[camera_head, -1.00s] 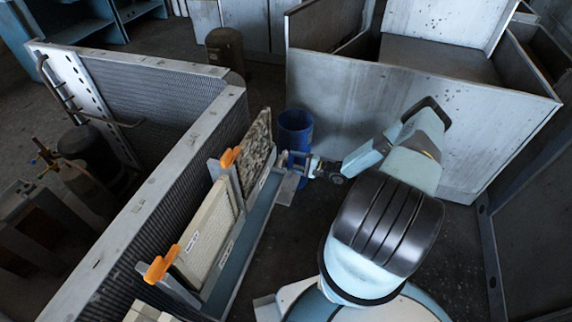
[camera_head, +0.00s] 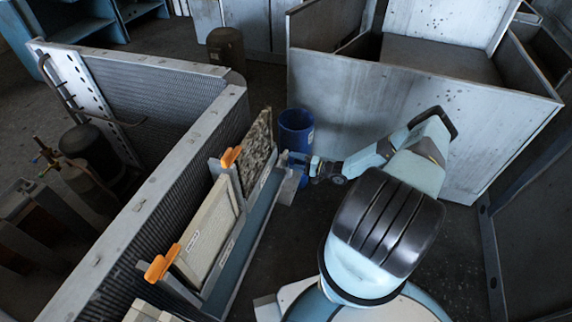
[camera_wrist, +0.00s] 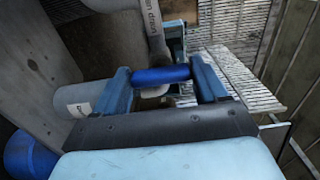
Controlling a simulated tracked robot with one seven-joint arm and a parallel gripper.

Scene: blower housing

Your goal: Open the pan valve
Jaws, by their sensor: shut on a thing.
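In the wrist view a short blue handle (camera_wrist: 161,76), the pan valve's lever, lies crosswise between the two blue fingers of my gripper (camera_wrist: 163,80). The fingers are shut on it. A grey pipe (camera_wrist: 150,22) with lettering ending in "an drain" runs down just behind the handle. The valve body is mostly hidden behind the handle and gripper. In the head view my gripper (camera_head: 299,160) is at the far end of the blue-grey tray edge, in front of the blue bin; the handle is too small to make out there.
A blue bin (camera_head: 296,122) stands close behind my gripper. A long unit with filter panels (camera_head: 208,228) and orange clips (camera_head: 162,267) is to the left. A grey metal housing (camera_head: 400,120) stands behind my arm. Dark floor (camera_head: 270,262) is clear between tray and base.

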